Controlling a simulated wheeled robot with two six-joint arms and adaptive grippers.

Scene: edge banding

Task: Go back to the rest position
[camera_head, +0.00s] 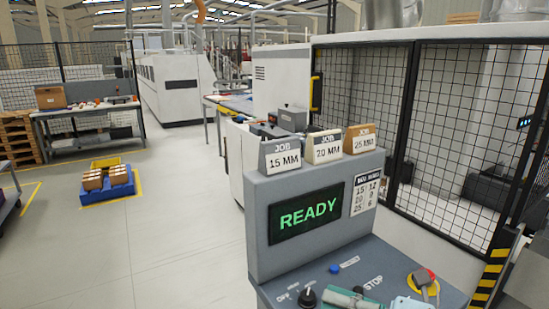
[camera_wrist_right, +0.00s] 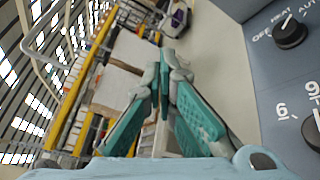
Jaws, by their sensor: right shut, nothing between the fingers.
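My right gripper (camera_head: 347,298) shows at the bottom edge of the head view, over the front of the grey control console (camera_head: 258,225). Only part of it is in frame. In the right wrist view its two teal fingers (camera_wrist_right: 164,72) come together at the tips, with nothing between them. The console panel lies to the right of the fingers there, and I see no contact with it. My left gripper is not in view.
The console has a READY screen (camera_head: 306,213), a black knob (camera_head: 307,298) and a red-and-yellow stop control (camera_head: 424,281). Job blocks marked 15 MM (camera_head: 281,156), 20 MM (camera_head: 325,146) and 25 MM (camera_head: 360,139) stand on top. A mesh fence (camera_head: 450,130) is behind; open floor lies left.

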